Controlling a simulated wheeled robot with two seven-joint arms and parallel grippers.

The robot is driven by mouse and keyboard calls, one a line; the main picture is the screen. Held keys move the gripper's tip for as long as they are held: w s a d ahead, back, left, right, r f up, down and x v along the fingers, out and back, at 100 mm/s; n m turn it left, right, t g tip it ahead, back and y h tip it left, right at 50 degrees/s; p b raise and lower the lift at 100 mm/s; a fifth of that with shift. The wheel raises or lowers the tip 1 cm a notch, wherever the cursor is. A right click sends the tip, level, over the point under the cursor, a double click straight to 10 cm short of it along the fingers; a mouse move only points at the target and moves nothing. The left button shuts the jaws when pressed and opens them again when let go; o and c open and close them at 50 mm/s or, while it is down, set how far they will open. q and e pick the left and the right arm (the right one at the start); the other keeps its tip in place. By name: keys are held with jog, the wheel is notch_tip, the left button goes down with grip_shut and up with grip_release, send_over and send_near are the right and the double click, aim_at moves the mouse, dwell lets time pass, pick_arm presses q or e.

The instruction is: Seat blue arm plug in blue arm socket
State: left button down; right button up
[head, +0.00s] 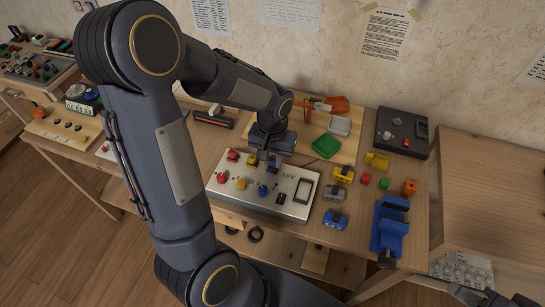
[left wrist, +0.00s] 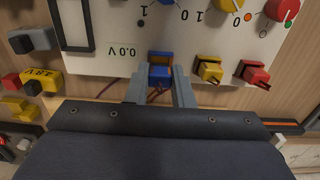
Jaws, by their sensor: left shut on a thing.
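The white control panel (head: 222,195) lies on the workbench, with red, yellow and blue knobs on its face. My left gripper (head: 266,160) reaches down at the panel's far edge. In the left wrist view its two grey fingers (left wrist: 161,90) are shut on a small blue plug (left wrist: 160,74), which lies at the panel edge in line with the yellow plug (left wrist: 208,70) and red plug (left wrist: 255,73). The blue socket is hidden at the plug, so I cannot tell how deep the plug sits. My right gripper (head: 488,297) is partly visible at the bottom right, away from the panel.
A green tray (head: 326,146) lies behind the panel. A dark box (head: 402,131) stands at the back. The right-hand table (head: 490,190) has a clear top.

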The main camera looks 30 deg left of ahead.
aim_at(273, 159)
pick_arm(q)
jog(key=shift+f+b, duration=0.7)
jog(key=shift+f, duration=0.05)
dwell(0.3)
jog(key=c, duration=1.2)
grip_release()
jog(key=shift+r+p, duration=2.1)
jog(key=shift+r, duration=0.45)
jog(key=s+d+r+t+h, duration=0.1)
jog(key=s+d+r+t, duration=0.1)
jog(key=s+r, duration=0.2)
jog(key=s+d+r+t+h, duration=0.1)
jog(key=s+r, duration=0.3)
jog(key=s, duration=0.2)
jog(key=s+d+r+m+t+h, duration=0.1)
jog(key=s+d+r+t, duration=0.1)
jog(key=s+r, duration=0.2)
jog(key=shift+s+d+r+t+h, duration=0.15)
jog(key=shift+s+d+t+h, duration=0.2)
jog(key=shift+s, duration=0.35)
